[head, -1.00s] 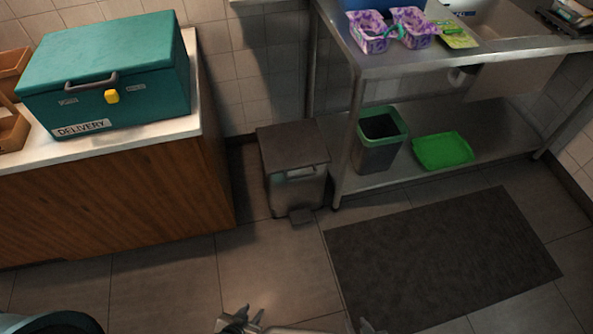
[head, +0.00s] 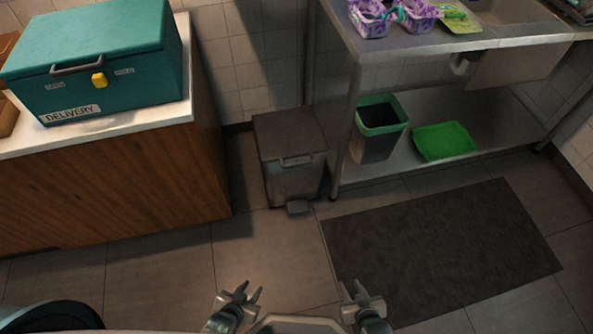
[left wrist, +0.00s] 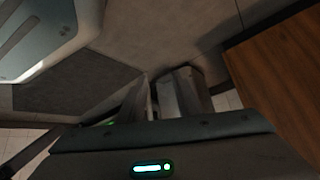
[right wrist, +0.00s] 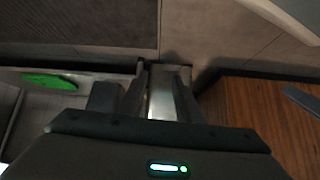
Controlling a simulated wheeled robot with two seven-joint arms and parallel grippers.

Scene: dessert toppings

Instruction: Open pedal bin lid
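The pedal bin (head: 291,181) stands upright on the floor between the wooden counter and the steel sink table. Its dark flat lid (head: 289,134) is shut. A small dark pedal (head: 298,207) sticks out at its front base. The bin's metal body also shows between the fingers in the left wrist view (left wrist: 179,92) and the right wrist view (right wrist: 162,93), partly hidden. My left gripper (head: 249,291) and right gripper (head: 351,289) are both open and empty, low in the head view, apart from the bin.
A teal delivery box (head: 92,62) sits on the wooden counter (head: 110,190) at left. Under the sink table (head: 405,45) are a green-rimmed bin (head: 372,145) and a green tray (head: 444,142). A dark mat (head: 440,245) lies at right. The floor before the bin is clear.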

